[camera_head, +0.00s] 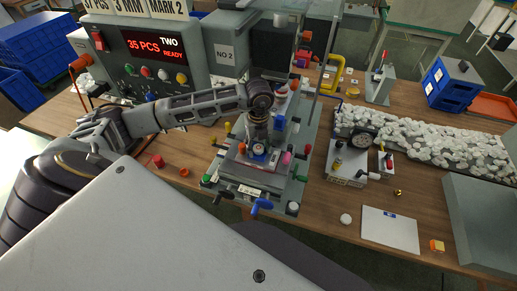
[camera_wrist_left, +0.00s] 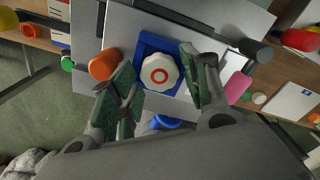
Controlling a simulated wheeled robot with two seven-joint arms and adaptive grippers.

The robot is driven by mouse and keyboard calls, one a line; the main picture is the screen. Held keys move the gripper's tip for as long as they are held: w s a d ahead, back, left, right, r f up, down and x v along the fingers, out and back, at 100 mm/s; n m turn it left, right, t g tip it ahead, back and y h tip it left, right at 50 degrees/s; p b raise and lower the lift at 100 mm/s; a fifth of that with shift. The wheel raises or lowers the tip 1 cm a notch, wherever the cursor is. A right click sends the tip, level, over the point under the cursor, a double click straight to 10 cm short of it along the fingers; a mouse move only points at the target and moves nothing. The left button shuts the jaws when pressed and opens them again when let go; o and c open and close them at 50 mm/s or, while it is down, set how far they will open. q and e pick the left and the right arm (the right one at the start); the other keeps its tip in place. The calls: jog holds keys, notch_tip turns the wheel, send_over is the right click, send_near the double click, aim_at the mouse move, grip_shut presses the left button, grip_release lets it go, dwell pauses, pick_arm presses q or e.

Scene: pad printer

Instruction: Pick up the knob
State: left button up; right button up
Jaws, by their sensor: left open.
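A white scalloped knob (camera_wrist_left: 160,72) with a red ring on top sits in a blue square holder (camera_wrist_left: 143,50) on the grey machine plate. In the head view the knob (camera_head: 258,150) shows small, just under my left gripper (camera_head: 257,142). In the left wrist view my left gripper (camera_wrist_left: 157,80) is open, its two green-padded fingers on either side of the knob with gaps to it. I cannot tell how far the fingertips are above the holder. My right gripper is not in view.
An orange knob (camera_wrist_left: 104,64) and a pink part (camera_wrist_left: 237,86) flank the holder closely. A belt of many white knobs (camera_head: 425,140) lies right. A white sheet (camera_head: 390,231) lies on the table.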

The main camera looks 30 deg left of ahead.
aim_at(259, 148)
pick_arm(q)
jog(key=c, duration=0.5)
jog(key=shift+c, duration=0.2)
jog(key=shift+r, duration=0.1)
jog(key=shift+r, duration=0.9)
notch_tip(259, 148, up, 8)
jog(key=b, duration=0.1)
jog(key=shift+b, duration=0.4)
